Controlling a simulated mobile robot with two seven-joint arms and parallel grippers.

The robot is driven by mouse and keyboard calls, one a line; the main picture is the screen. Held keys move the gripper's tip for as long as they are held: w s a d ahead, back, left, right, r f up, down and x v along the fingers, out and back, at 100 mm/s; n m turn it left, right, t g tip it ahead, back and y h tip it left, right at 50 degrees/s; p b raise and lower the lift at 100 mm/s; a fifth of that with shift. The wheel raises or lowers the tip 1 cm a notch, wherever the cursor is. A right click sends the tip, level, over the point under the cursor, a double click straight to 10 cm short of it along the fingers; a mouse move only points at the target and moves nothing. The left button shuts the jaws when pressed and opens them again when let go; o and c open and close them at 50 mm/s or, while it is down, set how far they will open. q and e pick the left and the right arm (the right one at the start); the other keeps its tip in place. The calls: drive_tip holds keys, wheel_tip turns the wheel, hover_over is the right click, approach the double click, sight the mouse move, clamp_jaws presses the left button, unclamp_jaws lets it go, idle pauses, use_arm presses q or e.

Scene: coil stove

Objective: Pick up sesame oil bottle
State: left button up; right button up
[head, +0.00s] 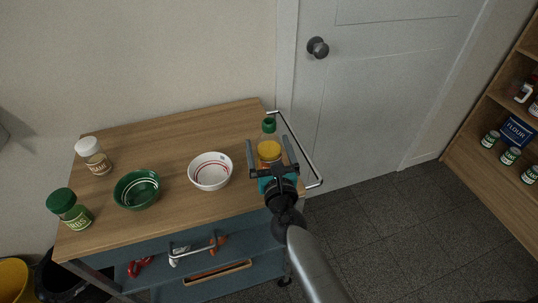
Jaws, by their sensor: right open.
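A bottle with a green cap (269,124) stands upright at the right end of the wooden cart top. I take it for the sesame oil bottle, but its label is not readable. A round yellow part (269,149) shows just in front of it; I cannot tell whether it belongs to the bottle. My right gripper (270,147) reaches in from the lower right. It is open, with one finger on each side of the yellow part, and hides what lies below. I cannot tell whether the fingers touch anything. My left gripper is not in view.
A white bowl (210,171), a green bowl (137,189) and two shaker jars (93,155) (70,208) stand left on the cart top (180,135). A metal rail (297,145) edges its right end. A white door (385,90) is behind, shelves (490,105) far right.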

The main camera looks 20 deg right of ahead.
drive_tip(key=shift+w+d, duration=0.2)
drive_tip(key=shift+w, duration=1)
clamp_jaws()
